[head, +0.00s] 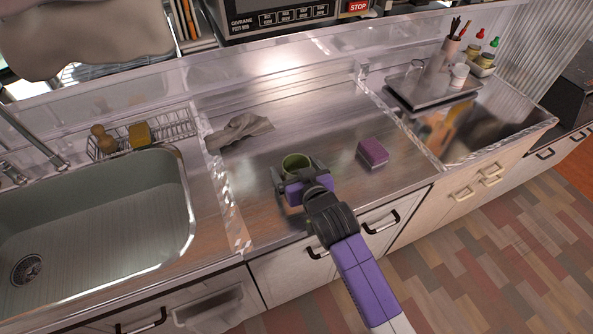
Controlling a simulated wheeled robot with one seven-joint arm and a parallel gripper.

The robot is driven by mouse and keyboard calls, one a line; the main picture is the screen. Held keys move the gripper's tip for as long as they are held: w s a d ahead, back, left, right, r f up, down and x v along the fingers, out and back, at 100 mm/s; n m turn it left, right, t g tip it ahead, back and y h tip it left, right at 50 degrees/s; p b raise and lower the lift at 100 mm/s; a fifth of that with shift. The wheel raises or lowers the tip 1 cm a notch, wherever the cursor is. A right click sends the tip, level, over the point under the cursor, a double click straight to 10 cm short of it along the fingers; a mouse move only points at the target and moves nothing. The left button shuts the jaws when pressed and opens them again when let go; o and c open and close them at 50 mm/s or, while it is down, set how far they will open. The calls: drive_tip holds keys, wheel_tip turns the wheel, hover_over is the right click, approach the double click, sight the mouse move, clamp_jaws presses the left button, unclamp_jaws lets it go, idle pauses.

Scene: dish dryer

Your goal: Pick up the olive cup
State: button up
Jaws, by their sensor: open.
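The olive cup (296,163) stands upright on the metal counter, just beyond my gripper. Its rim and upper part show, and its lower front is hidden behind my gripper. My gripper (297,178) is open at the cup's near side, with one jaw to each side of it in the picture. I cannot tell whether the jaws touch the cup.
A purple sponge (373,152) lies right of the cup. A crumpled grey cloth (239,131) lies at the back left. The sink (95,225) is to the left, and a metal tray (432,90) with containers is at the back right. Bare counter surrounds the cup.

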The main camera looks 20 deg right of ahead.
drive_tip(key=shift+x, duration=0.85)
drive_tip(key=c, duration=1.5)
drive_tip(key=shift+c, duration=0.6)
drive_tip(key=shift+r, duration=0.15)
